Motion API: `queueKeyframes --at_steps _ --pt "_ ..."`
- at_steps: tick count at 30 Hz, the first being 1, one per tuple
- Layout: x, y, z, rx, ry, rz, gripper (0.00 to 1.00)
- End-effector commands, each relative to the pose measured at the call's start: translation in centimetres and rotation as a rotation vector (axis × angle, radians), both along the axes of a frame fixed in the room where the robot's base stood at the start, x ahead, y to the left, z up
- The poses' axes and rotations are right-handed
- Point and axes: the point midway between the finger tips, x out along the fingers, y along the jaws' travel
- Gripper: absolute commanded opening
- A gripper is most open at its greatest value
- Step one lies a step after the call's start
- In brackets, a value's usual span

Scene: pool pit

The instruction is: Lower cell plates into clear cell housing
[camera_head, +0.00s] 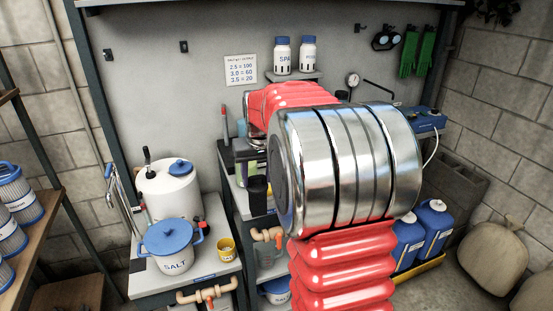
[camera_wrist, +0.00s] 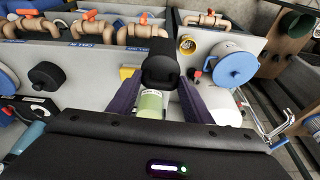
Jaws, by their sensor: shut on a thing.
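My gripper (camera_wrist: 160,82) is shut on a piece with a pale green body (camera_wrist: 152,104) and a wide black end (camera_wrist: 160,68). The black end points away from the wrist. In the head view my arm covers much of the middle, and the held piece shows left of it, with its dark end (camera_head: 257,188) low, in front of the bench. I see no plates on the held piece. A clear container (camera_head: 267,256) hangs under an orange-handled pipe valve below it; I cannot tell whether it is the cell housing.
A white bucket with a blue lid marked SALT (camera_head: 173,250), a white tank (camera_head: 168,190) and a yellow cup (camera_head: 227,248) stand on the left bench. Valved pipes (camera_wrist: 100,32) line the far edge in the wrist view. Blue jugs (camera_head: 432,228) stand at right.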

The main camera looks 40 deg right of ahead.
Motion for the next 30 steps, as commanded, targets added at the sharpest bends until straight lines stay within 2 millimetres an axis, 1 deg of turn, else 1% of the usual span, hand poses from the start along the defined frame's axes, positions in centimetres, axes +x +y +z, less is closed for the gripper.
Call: queueKeyframes --at_steps 1,3,8,12,15,18,21,23,26,30 --pt "0.6 1.9 -1.5 0.002 0.004 0.022 0.20" --pt "1.3 4.1 -3.3 0.002 0.002 0.048 0.20" --pt "2.1 9.6 -7.2 0.001 0.002 0.118 0.20" --pt "2.2 14.6 -10.2 0.001 0.000 0.191 0.20" --pt "1.9 18.2 -12.1 0.002 0.000 0.247 0.20" --pt "1.4 21.2 -13.5 0.001 -0.002 0.297 0.20" --pt "1.0 23.1 -14.4 0.002 -0.003 0.329 0.20" --pt "0.9 23.7 -14.6 0.001 -0.003 0.341 0.20" --pt "0.8 24.1 -14.8 0.001 -0.004 0.348 0.20" --pt "0.8 24.1 -14.8 0.001 -0.004 0.347 0.20"
